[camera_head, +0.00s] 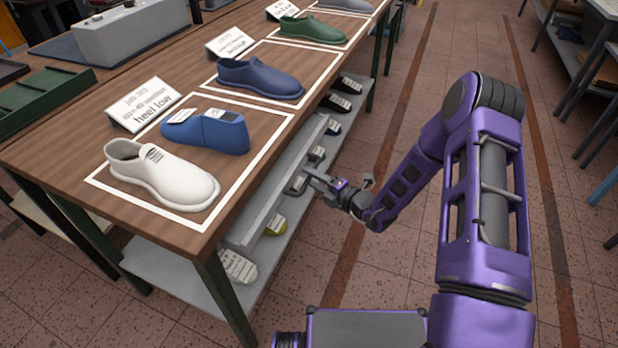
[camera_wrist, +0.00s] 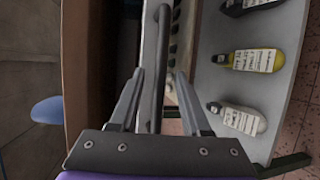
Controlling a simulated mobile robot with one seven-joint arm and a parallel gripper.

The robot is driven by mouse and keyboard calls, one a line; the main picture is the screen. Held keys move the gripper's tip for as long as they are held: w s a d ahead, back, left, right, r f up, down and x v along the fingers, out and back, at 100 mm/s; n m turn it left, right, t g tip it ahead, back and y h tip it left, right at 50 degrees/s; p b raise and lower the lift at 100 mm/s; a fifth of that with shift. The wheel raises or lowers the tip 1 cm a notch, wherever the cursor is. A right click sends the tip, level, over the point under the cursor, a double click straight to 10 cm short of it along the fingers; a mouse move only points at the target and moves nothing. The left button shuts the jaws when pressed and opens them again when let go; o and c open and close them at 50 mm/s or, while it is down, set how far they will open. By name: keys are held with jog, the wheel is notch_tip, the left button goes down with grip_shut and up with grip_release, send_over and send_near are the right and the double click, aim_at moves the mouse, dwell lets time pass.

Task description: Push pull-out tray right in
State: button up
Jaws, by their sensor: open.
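The pull-out tray (camera_head: 267,203) is a long light-grey piece under the front edge of the wooden table. It stands out a little past the tabletop edge. In the wrist view its grey front (camera_wrist: 149,40) runs upright, with a dark gap between it and the table edge. A dark bar handle (camera_wrist: 160,60) runs along that front. My gripper (camera_head: 316,178) is at the tray's front, below table height. In the wrist view its fingers (camera_wrist: 159,88) are open, one on each side of the bar. I cannot tell whether they touch it. The tray's inside is mostly hidden.
The table (camera_head: 255,145) carries a white shoe (camera_head: 160,175), a blue last (camera_head: 206,131), a navy shoe (camera_head: 260,78) and a green shoe (camera_head: 312,29). A lower shelf (camera_head: 190,287) holds several labelled lasts. The tiled aisle (camera_head: 400,270) to the right is free.

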jog(key=shift+w+a+f, duration=0.1)
jog(key=shift+w+a, duration=0.35)
jog(key=shift+a, duration=0.05)
grip_shut()
dwell(1.2)
